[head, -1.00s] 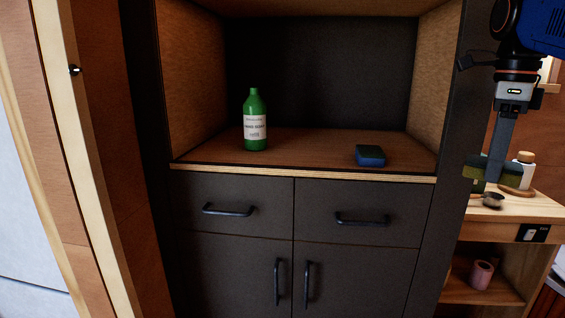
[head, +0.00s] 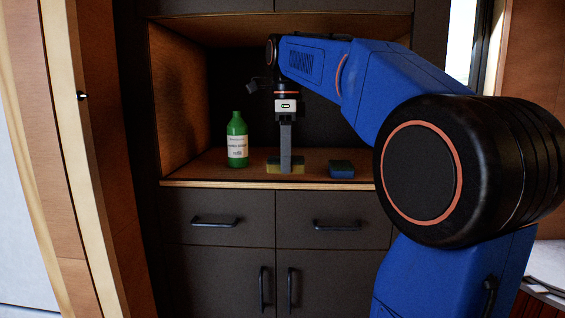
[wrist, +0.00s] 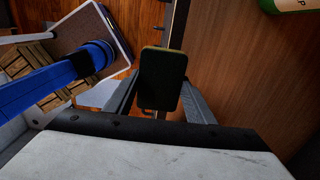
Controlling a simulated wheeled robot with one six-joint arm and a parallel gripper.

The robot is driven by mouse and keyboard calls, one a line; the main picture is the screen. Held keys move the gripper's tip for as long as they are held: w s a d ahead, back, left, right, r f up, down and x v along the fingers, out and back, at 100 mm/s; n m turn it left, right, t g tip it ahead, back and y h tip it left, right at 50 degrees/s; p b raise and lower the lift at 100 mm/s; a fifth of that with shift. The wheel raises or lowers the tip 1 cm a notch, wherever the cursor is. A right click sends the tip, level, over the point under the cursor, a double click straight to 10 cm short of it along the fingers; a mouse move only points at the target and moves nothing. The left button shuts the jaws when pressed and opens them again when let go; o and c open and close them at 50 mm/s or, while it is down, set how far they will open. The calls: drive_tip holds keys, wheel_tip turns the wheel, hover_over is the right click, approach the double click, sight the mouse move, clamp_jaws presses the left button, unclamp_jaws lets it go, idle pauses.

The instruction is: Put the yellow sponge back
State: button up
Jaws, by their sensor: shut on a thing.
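The yellow sponge (head: 272,168) with a dark top is in my gripper (head: 286,168), inside the open shelf of the dark cabinet. My gripper is shut on it, its fingers pointing down. The sponge is at or just above the shelf board (head: 220,178); I cannot tell whether it touches. In the wrist view the sponge's dark face (wrist: 161,80) shows between the fingers (wrist: 160,95). A green bottle (head: 237,142) stands to its left. A blue sponge (head: 341,169) with a dark top lies to its right, apart from it.
Drawers (head: 232,220) and doors with black handles are below the shelf. The cabinet's left side wall (head: 180,95) bounds the shelf. My blue arm covers the right side of the cabinet. The bottle also shows at the wrist view's top right (wrist: 288,5).

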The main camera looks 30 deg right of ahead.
drive_tip(key=w+d, duration=0.2)
drive_tip(key=w, duration=0.1)
drive_tip(key=w+d, duration=0.2)
drive_tip(key=w, duration=0.1)
drive_tip(key=w+d, duration=0.2)
drive_tip(key=w, duration=0.1)
drive_tip(key=shift+s+a+f, duration=0.1)
drive_tip(key=shift+s+f, duration=0.05)
drive_tip(key=shift+f, duration=1.6)
drive_tip(key=shift+f, duration=0.1)
drive_tip(key=o, duration=1.1)
wheel_tip(320, 180, up, 8)
drive_tip(key=shift+f, duration=0.15)
